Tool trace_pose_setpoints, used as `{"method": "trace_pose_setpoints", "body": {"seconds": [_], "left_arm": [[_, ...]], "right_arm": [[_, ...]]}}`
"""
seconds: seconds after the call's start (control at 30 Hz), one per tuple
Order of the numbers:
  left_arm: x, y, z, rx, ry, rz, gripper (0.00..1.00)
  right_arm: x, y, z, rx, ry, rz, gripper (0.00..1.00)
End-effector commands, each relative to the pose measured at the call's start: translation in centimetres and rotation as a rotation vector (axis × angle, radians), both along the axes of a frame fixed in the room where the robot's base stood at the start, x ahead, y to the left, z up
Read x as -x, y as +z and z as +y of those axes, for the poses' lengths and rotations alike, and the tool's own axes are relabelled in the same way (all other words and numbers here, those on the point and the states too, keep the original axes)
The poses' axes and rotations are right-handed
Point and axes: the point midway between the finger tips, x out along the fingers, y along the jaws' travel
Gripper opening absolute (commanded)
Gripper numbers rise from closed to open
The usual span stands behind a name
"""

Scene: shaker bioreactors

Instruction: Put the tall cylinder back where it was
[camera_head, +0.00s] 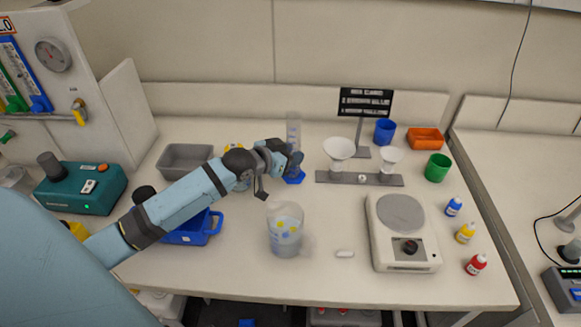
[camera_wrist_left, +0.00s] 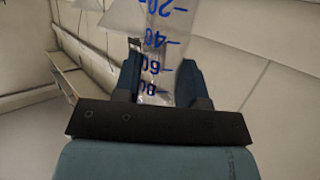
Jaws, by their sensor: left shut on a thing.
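The tall cylinder is a clear graduated cylinder (camera_head: 293,128) with a blue base (camera_head: 294,178), upright near the back middle of the bench. My left gripper (camera_head: 290,160) is shut on its body, above the base. In the left wrist view the cylinder (camera_wrist_left: 160,40) shows blue marks such as 20, 40 and 60 between the two fingers (camera_wrist_left: 160,80). I cannot tell whether the base touches the bench. My right gripper is not in view.
A grey tray (camera_head: 180,158) and a blue bin (camera_head: 200,232) are on the left. A white stir bar (camera_head: 345,253) lies near the beaker.

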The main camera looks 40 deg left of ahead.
Motion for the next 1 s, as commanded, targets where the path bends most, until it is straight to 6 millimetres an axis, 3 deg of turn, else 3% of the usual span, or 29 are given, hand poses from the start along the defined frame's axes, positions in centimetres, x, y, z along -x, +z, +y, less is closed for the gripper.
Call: {"method": "trace_pose_setpoints", "body": {"seconds": [0.17, 0.43, 0.8, 0.83, 0.93, 1.0], "left_arm": [[0.0, -1.1, 0.0, 0.001, 0.000, 0.000, 0.10], [0.0, -4.8, 0.0, 0.001, 0.001, -0.001, 0.10], [0.0, -5.2, 0.0, 0.000, 0.001, -0.001, 0.10], [0.0, -5.2, 0.0, 0.000, 0.001, -0.001, 0.42], [0.0, -5.2, 0.0, 0.000, 0.001, -0.001, 0.63], [0.0, -5.2, 0.0, 0.000, 0.001, -0.001, 0.63]], "right_arm": [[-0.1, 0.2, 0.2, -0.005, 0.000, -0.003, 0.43], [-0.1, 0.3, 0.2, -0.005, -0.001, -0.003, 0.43], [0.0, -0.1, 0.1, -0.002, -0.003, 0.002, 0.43], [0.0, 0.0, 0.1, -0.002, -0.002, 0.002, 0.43], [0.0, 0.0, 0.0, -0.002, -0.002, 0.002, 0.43], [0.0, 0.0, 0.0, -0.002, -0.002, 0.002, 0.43]]}}
